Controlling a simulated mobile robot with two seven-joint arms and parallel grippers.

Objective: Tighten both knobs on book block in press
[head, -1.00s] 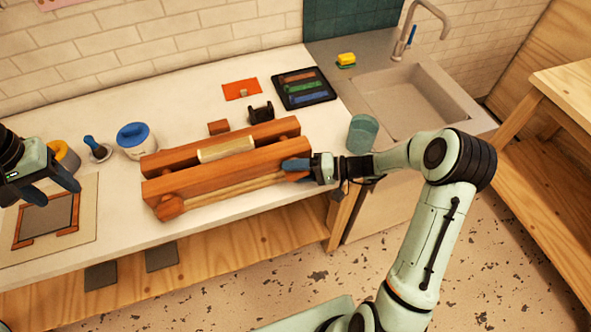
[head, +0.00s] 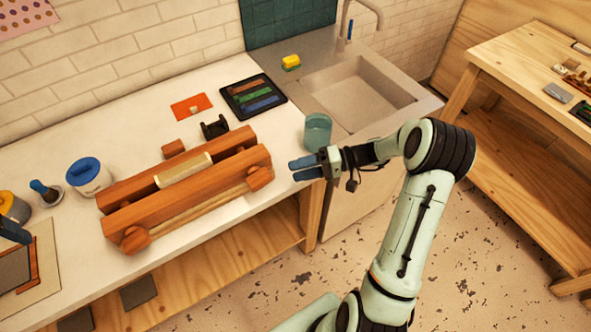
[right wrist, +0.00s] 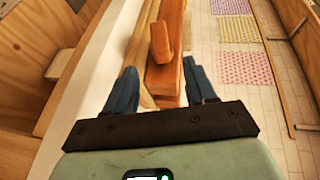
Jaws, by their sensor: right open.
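The wooden press (head: 190,205) lies on the white counter, two long reddish beams with the cream book block (head: 183,170) between them. On its front beam are a left knob (head: 135,240) and a right knob (head: 259,178). My right gripper (head: 298,169) is open and empty, just right of the right knob and apart from it. In the right wrist view the open fingers (right wrist: 160,88) frame the press end (right wrist: 166,85), with a knob (right wrist: 160,40) ahead of them.
A glass (head: 317,132) stands behind my right gripper, close by the sink (head: 360,90). A black tray of coloured bars (head: 253,96), a small wooden block (head: 173,148) and a black holder (head: 215,127) sit behind the press. A blue-lidded jar (head: 88,177) stands left.

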